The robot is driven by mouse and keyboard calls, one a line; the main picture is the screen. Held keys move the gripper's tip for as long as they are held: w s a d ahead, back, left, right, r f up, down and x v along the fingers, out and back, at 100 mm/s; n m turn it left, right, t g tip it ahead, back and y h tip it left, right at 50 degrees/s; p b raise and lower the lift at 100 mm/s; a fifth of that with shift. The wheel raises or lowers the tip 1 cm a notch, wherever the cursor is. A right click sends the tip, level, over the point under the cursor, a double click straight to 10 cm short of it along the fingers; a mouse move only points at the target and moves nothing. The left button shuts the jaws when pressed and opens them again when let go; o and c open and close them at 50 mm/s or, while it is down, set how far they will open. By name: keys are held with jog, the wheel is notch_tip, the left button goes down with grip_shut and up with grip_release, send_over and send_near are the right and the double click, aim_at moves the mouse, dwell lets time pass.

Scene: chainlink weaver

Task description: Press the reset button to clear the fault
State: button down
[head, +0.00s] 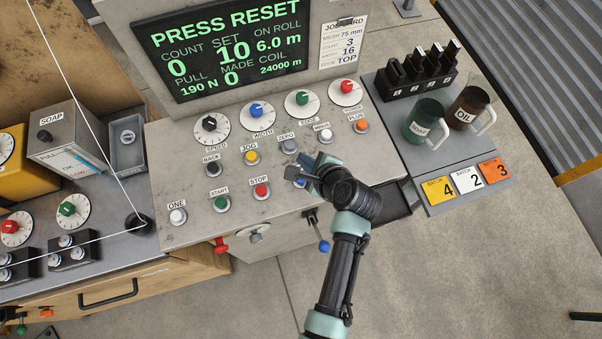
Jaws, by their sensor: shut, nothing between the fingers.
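The grey control panel (183,138) carries several round buttons and dials. A screen (220,45) above it reads "PRESS RESET" in green letters. My gripper (304,170) is shut and empty, over the right part of the lower button row. A blue button (299,183) shows partly beside and below the gripper. Its label is hidden, so I cannot read whether it is the reset button. I cannot tell whether the gripper touches it. The red STOP button (261,191) and green START button (221,203) are to its left.
ZERO (289,146), MINUS (326,136) and PLUS (361,126) buttons sit close above the gripper. A blue-knobbed lever (323,246) hangs from the panel's front. Two mugs, green (423,121) and brown (467,107), stand at right. A soap box (72,140) stands at left.

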jog(key=b, duration=0.8)
send_over(304, 181)
notch_tip(304, 181, down, 7)
jog(key=shift+r, duration=0.1)
jog(key=shift+f+b, duration=0.3)
jog(key=shift+f, duration=0.65)
jog(key=shift+f, duration=0.1)
dwell(0.7)
jog(key=shift+w+f, duration=0.1)
jog(key=shift+f, duration=0.2)
jog(key=shift+f+b, duration=0.4)
jog(key=shift+f, duration=0.1)
dwell(0.8)
jog(key=shift+r, duration=0.1)
jog(key=shift+r+p, duration=0.8)
jog(key=shift+p, duration=0.2)
